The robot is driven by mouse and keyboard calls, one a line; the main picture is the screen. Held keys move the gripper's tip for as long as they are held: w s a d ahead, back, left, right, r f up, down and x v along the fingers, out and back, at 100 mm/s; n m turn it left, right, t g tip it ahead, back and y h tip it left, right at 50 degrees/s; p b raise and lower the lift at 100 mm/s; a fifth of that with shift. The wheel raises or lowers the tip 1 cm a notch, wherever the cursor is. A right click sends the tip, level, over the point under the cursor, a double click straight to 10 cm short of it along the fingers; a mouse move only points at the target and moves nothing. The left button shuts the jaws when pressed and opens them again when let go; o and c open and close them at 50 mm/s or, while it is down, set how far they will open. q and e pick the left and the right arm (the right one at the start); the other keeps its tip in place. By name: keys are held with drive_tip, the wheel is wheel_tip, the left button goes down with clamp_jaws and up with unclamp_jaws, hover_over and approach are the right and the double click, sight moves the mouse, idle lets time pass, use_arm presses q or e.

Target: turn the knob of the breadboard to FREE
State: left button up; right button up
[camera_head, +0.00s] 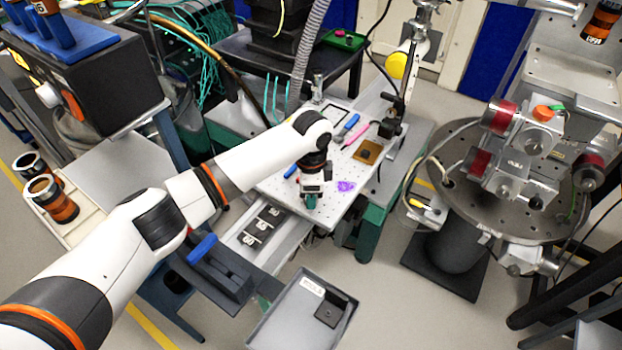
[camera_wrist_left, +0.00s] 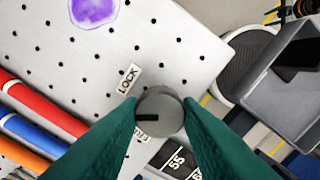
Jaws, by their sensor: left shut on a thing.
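The breadboard (camera_head: 345,172) is a light plate with rows of holes; it also fills the upper left of the left wrist view (camera_wrist_left: 95,55). Its round grey knob (camera_wrist_left: 161,108) stands near the board's edge, with a dark index line pointing left in that view. A LOCK label (camera_wrist_left: 128,79) lies above left of the knob. A second label (camera_wrist_left: 141,136) is below left, mostly hidden by the knob and a finger. My left gripper (camera_head: 310,200) reaches down at the board's front edge, its green fingers shut on the knob's sides. My right gripper is not in view.
Red and blue pens (camera_wrist_left: 22,110) and a purple patch (camera_head: 346,186) are on the board. An open drawer (camera_head: 262,225) with dark pieces is below it, and a grey bin (camera_head: 290,310) stands in front. A round metal stage (camera_head: 455,160) stands to the right.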

use_arm(q)
drive_tip(key=n+p, duration=0.3)
drive_tip(key=p, duration=0.1)
drive_tip(key=n+p, duration=0.1)
drive_tip(key=n, duration=0.1)
drive_tip(key=shift+r+n+p, duration=0.3)
drive_tip(key=shift+p, duration=0.1)
drive_tip(key=n+p, duration=0.2)
drive_tip(key=shift+n, duration=0.3)
drive_tip(key=shift+f+n+p, duration=0.2)
drive_tip(key=shift+n+p, duration=0.7)
drive_tip(key=shift+n, duration=0.5)
drive_tip(key=o, duration=1)
wheel_tip(320, 180, up, 12)
drive_tip(key=shift+f+b, duration=0.1)
drive_tip(key=shift+b, duration=0.65)
